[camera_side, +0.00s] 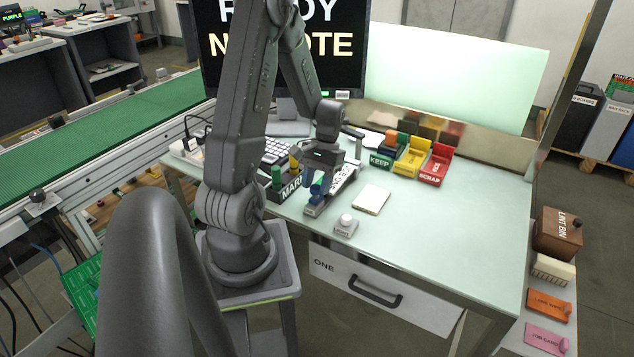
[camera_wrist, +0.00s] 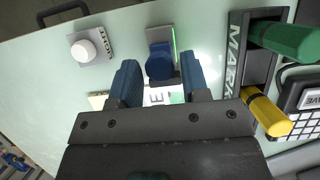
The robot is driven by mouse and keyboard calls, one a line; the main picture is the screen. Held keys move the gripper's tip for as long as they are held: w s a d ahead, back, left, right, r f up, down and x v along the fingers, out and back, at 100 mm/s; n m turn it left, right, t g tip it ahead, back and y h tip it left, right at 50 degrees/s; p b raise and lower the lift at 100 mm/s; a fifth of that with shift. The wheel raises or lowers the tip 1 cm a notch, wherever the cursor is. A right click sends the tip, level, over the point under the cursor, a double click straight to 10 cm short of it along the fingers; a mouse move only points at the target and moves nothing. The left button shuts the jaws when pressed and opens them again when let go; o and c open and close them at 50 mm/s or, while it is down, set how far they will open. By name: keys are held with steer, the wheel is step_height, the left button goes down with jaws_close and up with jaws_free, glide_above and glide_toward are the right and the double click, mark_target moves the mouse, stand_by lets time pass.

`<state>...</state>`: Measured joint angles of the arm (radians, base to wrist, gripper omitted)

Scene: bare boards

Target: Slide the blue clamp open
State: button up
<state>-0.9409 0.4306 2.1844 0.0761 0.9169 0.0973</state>
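The blue clamp (camera_wrist: 159,62) is a rounded blue knob on a grey fixture (camera_wrist: 160,35) with a green strip along one edge. In the wrist view it lies between my gripper's (camera_wrist: 161,72) two blue-padded fingertips, with a visible gap on each side. My gripper is open and points down at the fixture. In the side view the blue clamp (camera_side: 316,188) shows near the fixture's front end, just below my gripper (camera_side: 318,178). White lettering plates on the fixture are partly hidden by my gripper.
A white-knobbed button box (camera_side: 346,224) and a cream square pad (camera_side: 372,199) sit to the right. A marker tray (camera_side: 286,192) with green and yellow markers stands close on the left. Green, yellow and red bins (camera_side: 411,157) stand behind. The table's right front is clear.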

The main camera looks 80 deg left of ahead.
jaws_close()
steer(key=shift+s+d, duration=1.15)
steer(key=shift+o, duration=1.4)
jaws_free()
steer(key=v, duration=1.3)
steer(key=shift+r, duration=0.35)
steer(key=shift+w, duration=0.2)
